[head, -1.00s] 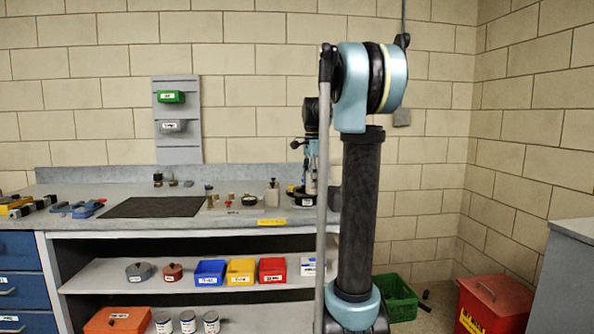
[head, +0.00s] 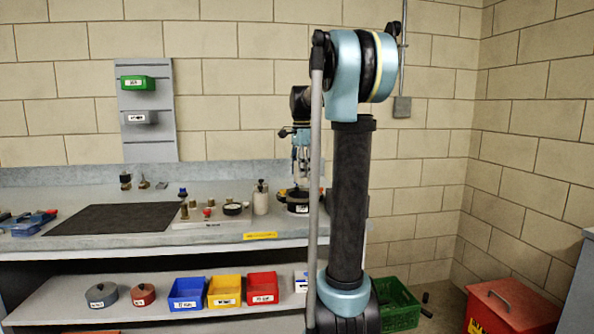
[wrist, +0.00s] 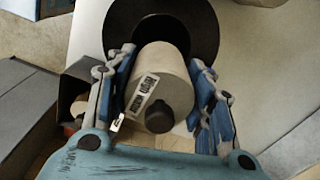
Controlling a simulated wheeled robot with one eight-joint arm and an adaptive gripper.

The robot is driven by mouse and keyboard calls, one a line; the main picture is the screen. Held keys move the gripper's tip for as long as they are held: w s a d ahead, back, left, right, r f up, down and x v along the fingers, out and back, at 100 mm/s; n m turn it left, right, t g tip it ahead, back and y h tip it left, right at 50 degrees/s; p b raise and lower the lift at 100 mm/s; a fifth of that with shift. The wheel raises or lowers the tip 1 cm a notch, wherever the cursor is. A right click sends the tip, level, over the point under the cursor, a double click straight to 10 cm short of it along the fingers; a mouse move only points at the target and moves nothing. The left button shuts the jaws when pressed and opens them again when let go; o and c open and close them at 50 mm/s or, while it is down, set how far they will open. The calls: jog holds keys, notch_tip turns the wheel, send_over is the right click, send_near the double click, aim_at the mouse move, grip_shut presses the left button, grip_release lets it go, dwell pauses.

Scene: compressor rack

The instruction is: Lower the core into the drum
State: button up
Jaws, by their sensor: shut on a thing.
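My gripper (wrist: 165,95) has its blue fingers shut on both sides of a pale cylindrical core, which has a printed label and a dark knob on its near end. The core (wrist: 165,73) shows in the wrist view in front of a dark round rim (wrist: 122,22), which I take to be the drum. In the head view my gripper (head: 302,165) points down over a dark, low, round drum (head: 292,206) with a white label, at the bench's right part. The core is hard to make out there. I cannot tell whether its lower end is inside the drum.
A pump bottle (head: 261,200) and a pale tray of small parts (head: 212,216) stand left of the drum. A dark mat (head: 115,218) lies farther left. Blue, yellow and red bins (head: 224,292) sit on the shelf below. A green crate (head: 400,304) is on the floor at right.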

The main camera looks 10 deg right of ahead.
aim_at(299, 182)
jog(key=shift+w+a+f, duration=0.1)
jog(key=shift+a+f, duration=0.05)
jog(key=shift+f, duration=0.7)
jog(key=shift+a+f, duration=0.15)
jog(key=shift+f, duration=0.95)
jog(key=shift+f, duration=0.8)
notch_tip(299, 182, down, 2)
dwell(0.4)
jog(key=shift+r, duration=0.25)
dwell(0.3)
jog(key=shift+f, duration=0.25)
jog(key=shift+r, duration=0.2)
dwell(0.5)
